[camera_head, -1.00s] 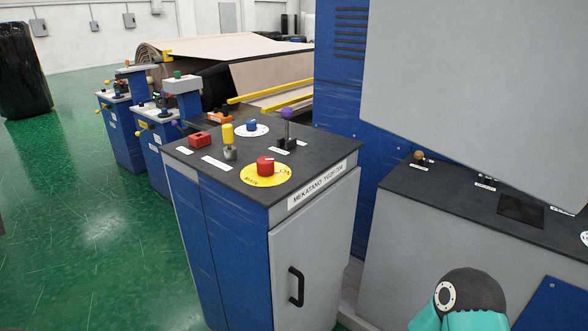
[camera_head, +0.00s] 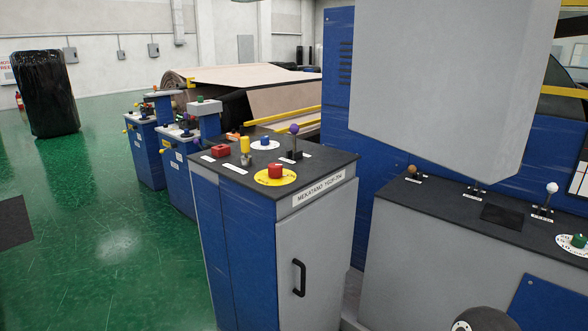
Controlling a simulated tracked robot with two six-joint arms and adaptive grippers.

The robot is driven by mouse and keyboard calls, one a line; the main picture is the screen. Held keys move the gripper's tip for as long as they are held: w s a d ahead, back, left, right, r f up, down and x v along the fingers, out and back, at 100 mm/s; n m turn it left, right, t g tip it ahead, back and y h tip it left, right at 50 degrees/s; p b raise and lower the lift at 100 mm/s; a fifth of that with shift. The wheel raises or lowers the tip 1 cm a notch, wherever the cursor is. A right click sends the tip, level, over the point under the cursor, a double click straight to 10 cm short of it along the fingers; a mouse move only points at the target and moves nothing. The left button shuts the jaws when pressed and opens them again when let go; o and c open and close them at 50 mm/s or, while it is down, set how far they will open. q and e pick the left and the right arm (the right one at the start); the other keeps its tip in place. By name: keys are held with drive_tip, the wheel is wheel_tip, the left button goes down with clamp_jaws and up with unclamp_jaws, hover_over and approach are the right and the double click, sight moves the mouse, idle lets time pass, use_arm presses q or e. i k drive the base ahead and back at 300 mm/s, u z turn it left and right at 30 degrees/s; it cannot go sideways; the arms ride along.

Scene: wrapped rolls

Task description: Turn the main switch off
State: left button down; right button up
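A red rotary knob (camera_head: 275,171) stands on a round yellow plate (camera_head: 262,179) on the dark top of a blue and grey cabinet (camera_head: 318,235). Its plate text is too small to read. Other controls on this top are a red block (camera_head: 220,151), a yellow-handled lever (camera_head: 245,147), a blue knob on a white disc (camera_head: 265,142) and a purple-ball lever (camera_head: 294,130). At the bottom edge a dark rounded part of my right arm shows, but its gripper fingers are not in view. My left gripper is not in view.
A second console (camera_head: 440,250) on the right carries a white-ball lever (camera_head: 552,188) and a green knob (camera_head: 579,240). A large grey panel (camera_head: 440,80) hangs above it. Smaller blue cabinets (camera_head: 146,155) stand at the left. The green floor (camera_head: 110,240) in front is open.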

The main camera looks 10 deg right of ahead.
sight(274, 169)
drive_tip(key=u, duration=0.15)
drive_tip(key=i, duration=0.9)
drive_tip(key=z, duration=0.1)
